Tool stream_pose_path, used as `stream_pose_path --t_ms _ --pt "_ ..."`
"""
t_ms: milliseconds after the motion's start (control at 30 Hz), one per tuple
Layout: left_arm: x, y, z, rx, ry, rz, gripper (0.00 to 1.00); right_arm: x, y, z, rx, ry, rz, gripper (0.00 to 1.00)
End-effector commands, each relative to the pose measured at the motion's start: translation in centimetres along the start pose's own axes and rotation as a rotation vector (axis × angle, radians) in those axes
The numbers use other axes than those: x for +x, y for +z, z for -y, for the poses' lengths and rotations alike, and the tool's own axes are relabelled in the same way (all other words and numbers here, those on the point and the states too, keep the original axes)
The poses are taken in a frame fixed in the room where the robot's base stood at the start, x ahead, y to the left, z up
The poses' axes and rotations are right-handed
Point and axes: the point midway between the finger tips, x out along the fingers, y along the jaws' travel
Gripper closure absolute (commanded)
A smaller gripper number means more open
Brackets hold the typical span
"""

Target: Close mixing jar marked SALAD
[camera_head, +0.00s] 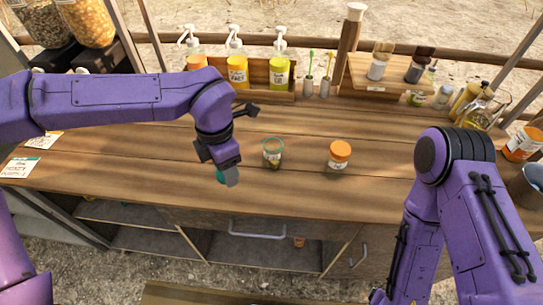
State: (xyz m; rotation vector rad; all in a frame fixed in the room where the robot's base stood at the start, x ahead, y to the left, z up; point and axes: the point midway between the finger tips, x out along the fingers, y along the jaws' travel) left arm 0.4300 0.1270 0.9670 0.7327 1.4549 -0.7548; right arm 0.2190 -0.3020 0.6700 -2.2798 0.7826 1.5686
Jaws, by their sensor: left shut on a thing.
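An open glass jar (272,156) with a teal-green rim stands upright on the wooden counter, with something dark in it. A second jar (340,156) with an orange lid on stands to its right. I cannot read a SALAD mark on either. My left gripper (230,178) points down to the left of the open jar, apart from it. It is shut on a teal lid (220,176), mostly hidden behind the fingers. My right arm reaches down at the right, and its gripper is outside the picture.
Pump bottles (237,72) stand in a wooden rack (262,92) at the back. A small raised shelf (395,82) holds shakers at the back right. Bottles and a metal cup (527,185) crowd the right end. The counter (310,190) in front of the jars is clear.

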Motion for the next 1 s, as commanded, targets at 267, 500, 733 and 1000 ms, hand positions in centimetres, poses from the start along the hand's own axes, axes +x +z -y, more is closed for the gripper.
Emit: stream_pose_path --t_ms 267,500,733,1000 --pt "2.0 -0.9 -3.9 0.993 0.005 0.0 0.74 0.0 0.0 0.0 0.0 0.0 0.0 0.21" --pt "3.5 -2.0 -7.0 1.79 0.013 -0.008 0.74 0.0 0.0 0.0 0.0 0.0 0.0 0.21" --pt "4.1 -2.6 -8.4 2.16 0.018 -0.016 0.74 0.0 0.0 0.0 0.0 0.0 0.0 0.21" --pt "4.2 -2.7 -8.5 2.191 0.018 -0.017 0.74 0.0 0.0 0.0 0.0 0.0 0.0 0.21"
